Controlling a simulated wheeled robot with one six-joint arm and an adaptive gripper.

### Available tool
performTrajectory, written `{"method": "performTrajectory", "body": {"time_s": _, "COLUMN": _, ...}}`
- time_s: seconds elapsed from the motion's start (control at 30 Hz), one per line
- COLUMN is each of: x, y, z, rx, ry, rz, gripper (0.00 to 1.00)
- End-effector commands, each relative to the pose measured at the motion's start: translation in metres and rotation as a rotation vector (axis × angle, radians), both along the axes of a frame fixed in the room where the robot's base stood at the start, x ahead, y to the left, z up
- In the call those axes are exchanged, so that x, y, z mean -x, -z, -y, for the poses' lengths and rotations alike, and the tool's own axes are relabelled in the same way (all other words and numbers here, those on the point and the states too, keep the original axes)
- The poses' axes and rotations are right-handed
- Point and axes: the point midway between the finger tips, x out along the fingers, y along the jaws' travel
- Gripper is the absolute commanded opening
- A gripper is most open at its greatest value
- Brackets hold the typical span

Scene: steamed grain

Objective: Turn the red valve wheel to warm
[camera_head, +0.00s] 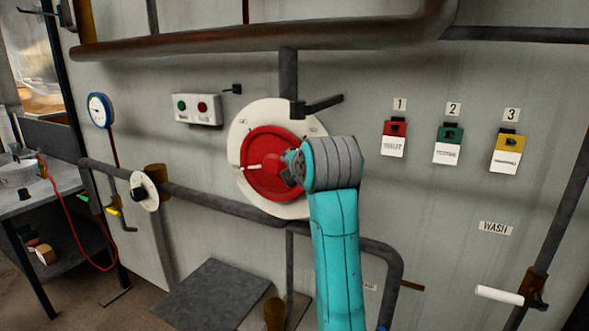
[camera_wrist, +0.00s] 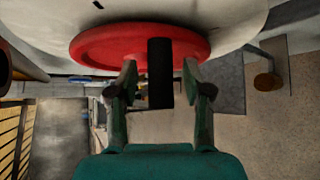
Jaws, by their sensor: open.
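The red valve wheel (camera_head: 262,150) is mounted on a round white dial plate (camera_head: 242,131) on the grey wall. A white pointer mark on the wheel points left. The small markings on the plate are too small to read. My gripper (camera_head: 289,169) is at the right part of the wheel, and my teal arm hides the plate's lower right. In the wrist view, a dark post (camera_wrist: 160,62) sticks out from the red wheel (camera_wrist: 105,45). My gripper (camera_wrist: 160,83) is open, with one finger on each side of the post and visible gaps between.
A dark pipe with a lever (camera_head: 322,104) comes down just above the dial. A button box (camera_head: 197,109) and a gauge (camera_head: 100,110) are to the left. Red, green and yellow numbered tags (camera_head: 448,146) hang at right. A smaller dial (camera_head: 145,191) sits on the lower-left pipe.

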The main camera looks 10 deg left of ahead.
Motion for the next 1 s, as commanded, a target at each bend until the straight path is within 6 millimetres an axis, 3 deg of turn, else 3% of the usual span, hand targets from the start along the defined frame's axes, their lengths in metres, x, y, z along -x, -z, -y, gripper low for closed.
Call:
{"method": "performTrajectory", "body": {"time_s": 0.17, "x": 0.017, "y": -0.008, "z": 0.006, "rx": -0.001, "ry": 0.0, "rz": 0.002, "gripper": 0.49}}
{"method": "performTrajectory", "body": {"time_s": 0.6, "x": 0.087, "y": -0.04, "z": 0.031, "rx": -0.002, "ry": -0.001, "rz": 0.004, "gripper": 0.49}}
{"method": "performTrajectory", "body": {"time_s": 1.0, "x": 0.102, "y": -0.046, "z": 0.036, "rx": 0.0, "ry": -0.001, "rz": -0.001, "gripper": 0.49}}
